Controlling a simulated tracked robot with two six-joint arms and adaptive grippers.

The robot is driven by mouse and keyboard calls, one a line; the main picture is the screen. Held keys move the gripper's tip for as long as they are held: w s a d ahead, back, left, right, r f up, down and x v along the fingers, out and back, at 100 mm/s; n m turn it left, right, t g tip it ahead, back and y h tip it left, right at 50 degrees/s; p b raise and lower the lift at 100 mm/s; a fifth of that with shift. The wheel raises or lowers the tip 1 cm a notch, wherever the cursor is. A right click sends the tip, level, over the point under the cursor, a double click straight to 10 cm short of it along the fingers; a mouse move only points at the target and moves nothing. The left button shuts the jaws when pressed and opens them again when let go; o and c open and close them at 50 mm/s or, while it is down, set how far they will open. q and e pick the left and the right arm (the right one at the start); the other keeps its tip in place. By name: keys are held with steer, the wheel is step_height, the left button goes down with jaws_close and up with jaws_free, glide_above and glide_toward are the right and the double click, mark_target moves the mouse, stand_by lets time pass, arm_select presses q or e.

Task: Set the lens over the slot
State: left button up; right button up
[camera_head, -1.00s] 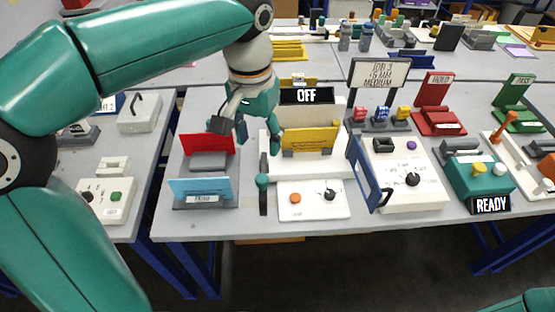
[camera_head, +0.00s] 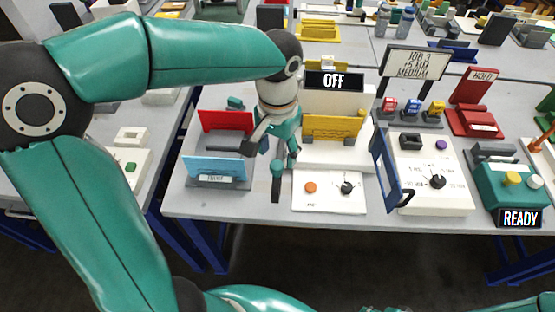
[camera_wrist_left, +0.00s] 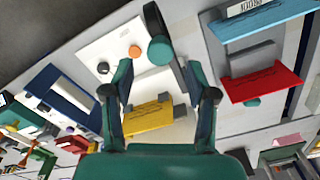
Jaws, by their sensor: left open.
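No part is clearly marked as the lens or the slot. A black upright arm with a round teal end (camera_head: 277,168) stands left of the white control panel (camera_head: 328,192). In the left wrist view the round teal end (camera_wrist_left: 160,50) lies just past and between my fingertips. My left gripper (camera_head: 276,152) is open and empty, pointing down above the bench near the teal end; it also shows in the left wrist view (camera_wrist_left: 160,70). Contact cannot be told. A yellow plate (camera_head: 332,127) sits on the white machine under an OFF display (camera_head: 333,80). My right gripper is out of view.
Red (camera_head: 227,121) and blue (camera_head: 214,167) plates stand left of my gripper. A blue hinged frame (camera_head: 386,170) stands upright right of the panel, beside a white dial box (camera_head: 430,198). A teal READY box (camera_head: 505,188) is farther right. The bench's front strip is clear.

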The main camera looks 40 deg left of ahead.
mark_target(278, 164)
arm_select(q)
steer(key=shift+f, duration=1.85)
jaws_close()
